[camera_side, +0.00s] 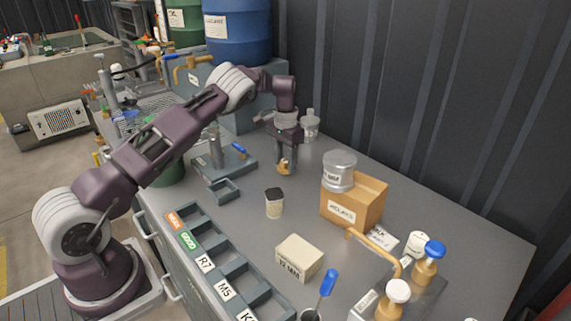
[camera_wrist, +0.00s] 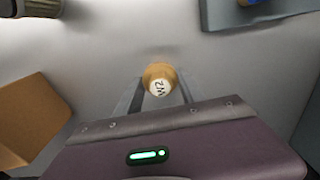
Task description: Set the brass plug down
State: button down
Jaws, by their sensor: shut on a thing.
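The brass plug (camera_side: 284,167) is between the fingertips of my gripper (camera_side: 286,165), low over the grey bench. In the wrist view the plug (camera_wrist: 158,80) shows a round white top with dark lettering that looks like "M2". The gripper fingers (camera_wrist: 160,92) close on it from both sides. I cannot tell whether the plug's underside touches the bench.
A dark-lidded cup (camera_side: 274,203) stands in front. The cardboard relays box (camera_side: 352,201) with a metal tin (camera_side: 339,171) on it is to the right. A grey-blue fixture (camera_side: 222,162) and small tray (camera_side: 222,191) are to the left. A labelled compartment tray (camera_side: 222,270) lines the front edge.

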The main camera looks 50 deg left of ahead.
jog(key=shift+f, duration=0.35)
jog(key=shift+f, duration=0.1)
jog(key=c, duration=0.7)
grip_release()
